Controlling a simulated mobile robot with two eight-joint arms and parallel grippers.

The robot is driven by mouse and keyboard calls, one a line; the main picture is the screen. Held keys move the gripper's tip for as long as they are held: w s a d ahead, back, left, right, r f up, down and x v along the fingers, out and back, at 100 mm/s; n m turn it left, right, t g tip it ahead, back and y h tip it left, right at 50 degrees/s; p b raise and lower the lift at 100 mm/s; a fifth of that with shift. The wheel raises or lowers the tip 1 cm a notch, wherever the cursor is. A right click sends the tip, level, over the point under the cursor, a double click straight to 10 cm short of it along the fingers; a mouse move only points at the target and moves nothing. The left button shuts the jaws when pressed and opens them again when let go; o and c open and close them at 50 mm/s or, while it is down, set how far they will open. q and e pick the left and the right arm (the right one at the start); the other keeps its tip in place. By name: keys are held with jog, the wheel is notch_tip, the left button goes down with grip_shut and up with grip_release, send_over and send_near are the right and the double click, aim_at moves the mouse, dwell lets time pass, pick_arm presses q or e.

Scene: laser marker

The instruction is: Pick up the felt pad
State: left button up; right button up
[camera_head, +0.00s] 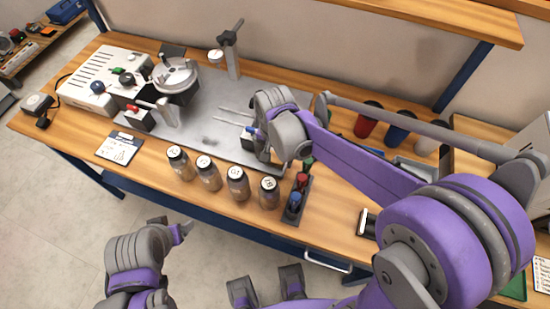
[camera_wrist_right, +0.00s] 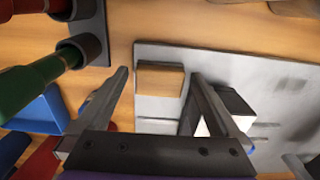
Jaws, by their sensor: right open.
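A small tan block with a wood-like top (camera_wrist_right: 160,80), which seems to be the felt pad, lies near the edge of the grey metal plate (camera_wrist_right: 152,52) in the right wrist view. My right gripper (camera_wrist_right: 160,75) is open, with one finger on each side of the block and a gap to both. In the head view my right gripper (camera_head: 270,150) is over the right end of the plate, and my arm hides the block. My left gripper (camera_head: 184,231) is low in front of the bench, away from the block; its jaws are unclear.
A black-and-white block (camera_wrist_right: 232,108) stands close beside one right finger. A dark rack (camera_head: 297,200) with red and blue-topped items stands nearby, beside several labelled jars (camera_head: 238,185). A white machine (camera_head: 95,82) and round fixture (camera_head: 175,78) stand at the left. Cups (camera_head: 400,125) stand at the back right.

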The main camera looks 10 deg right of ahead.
aim_at(274, 159)
jog(key=c, duration=1.4)
notch_tip(274, 159, up, 10)
jog(key=shift+p, duration=0.45)
